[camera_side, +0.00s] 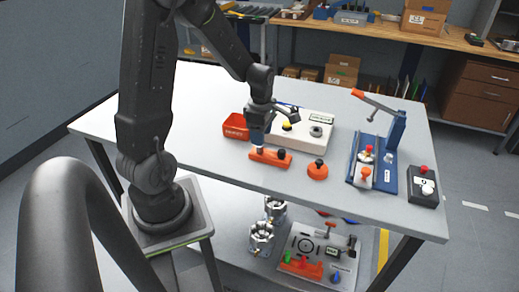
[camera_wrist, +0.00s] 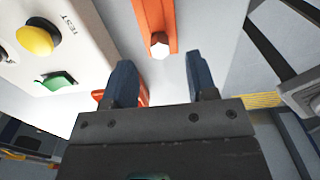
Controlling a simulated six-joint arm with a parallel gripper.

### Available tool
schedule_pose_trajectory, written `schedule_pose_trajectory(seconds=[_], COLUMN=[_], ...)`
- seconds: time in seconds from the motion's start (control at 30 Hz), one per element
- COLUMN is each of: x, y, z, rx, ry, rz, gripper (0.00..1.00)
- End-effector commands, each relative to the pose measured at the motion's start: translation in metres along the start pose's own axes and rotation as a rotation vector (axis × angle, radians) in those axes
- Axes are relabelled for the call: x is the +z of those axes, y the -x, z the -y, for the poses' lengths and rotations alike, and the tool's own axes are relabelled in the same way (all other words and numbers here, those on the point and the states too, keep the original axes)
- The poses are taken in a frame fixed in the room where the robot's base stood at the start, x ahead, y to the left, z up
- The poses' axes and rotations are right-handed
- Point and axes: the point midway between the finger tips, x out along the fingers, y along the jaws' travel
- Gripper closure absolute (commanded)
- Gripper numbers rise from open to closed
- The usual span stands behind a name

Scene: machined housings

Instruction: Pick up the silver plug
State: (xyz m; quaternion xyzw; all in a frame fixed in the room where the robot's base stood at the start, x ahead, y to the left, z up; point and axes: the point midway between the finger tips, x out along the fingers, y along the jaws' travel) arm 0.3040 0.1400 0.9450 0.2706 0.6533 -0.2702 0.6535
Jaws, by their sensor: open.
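The silver plug (camera_wrist: 160,46) shows in the wrist view as a small pale, many-sided head at the near end of an orange block (camera_wrist: 155,14). My gripper (camera_wrist: 161,72) is open, with its two dark blue fingers apart and nothing between them. The plug's head lies just beyond the fingertips, about midway between them. In the side view my gripper (camera_side: 257,143) points down over the left end of the orange block (camera_side: 268,157). A black knob (camera_side: 282,153) stands at the block's right end. The plug cannot be made out in the side view.
A white test box (camera_side: 316,131) with a yellow button (camera_wrist: 34,40) stands close behind. A red bin (camera_side: 236,127) is just left of my gripper. An orange round part (camera_side: 317,171) and a blue fixture (camera_side: 377,165) stand to the right. The table front is clear.

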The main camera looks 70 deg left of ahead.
Motion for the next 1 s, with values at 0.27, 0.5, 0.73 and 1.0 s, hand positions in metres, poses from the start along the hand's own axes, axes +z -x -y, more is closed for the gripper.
schedule_pose_trajectory(seconds=[0.27, 0.5, 0.73, 1.0], x=[-0.006, -0.006, -0.006, -0.006], y=[-0.038, -0.051, -0.051, -0.050], z=[0.000, -0.001, -0.001, -0.001], rx=[-0.005, 0.000, 0.000, 0.000], ry=[-0.001, -0.001, -0.001, -0.001], rz=[-0.001, 0.000, 0.000, 0.000], gripper=[0.48, 0.48, 0.56, 0.82])
